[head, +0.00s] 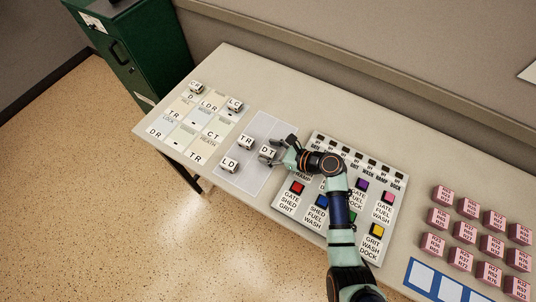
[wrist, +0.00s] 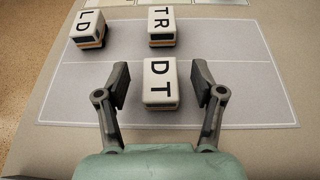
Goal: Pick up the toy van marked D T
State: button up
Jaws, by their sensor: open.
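The toy van marked D T (wrist: 160,82) is a small white block-shaped van with black letters and an orange stripe low on its end. It stands on a pale grey marked mat (wrist: 245,95). My gripper (wrist: 163,80) is open, with one finger on each side of the D T van and gaps between. In the head view the D T van (head: 267,152) sits at the tips of my gripper (head: 278,147), partly covered by it. The van marked T R (wrist: 162,25) stands just beyond, and the van marked L D (wrist: 88,29) stands beyond to the left.
A board of coloured buttons (head: 311,224) lies beside the mat, under my arm. A lettered grid sheet (head: 187,132) with more vans lies to the left. Pink blocks (head: 464,232) stand at right near a blue-framed card (head: 421,276). A green cabinet (head: 140,50) stands behind left.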

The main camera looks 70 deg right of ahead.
aim_at(265, 149)
jog(key=shift+x, duration=1.15)
jog(key=c, duration=1.2)
jog(key=shift+r, duration=0.15)
notch_tip(265, 149, up, 20)
jog(key=p, duration=0.7)
jog(key=shift+p, duration=0.35)
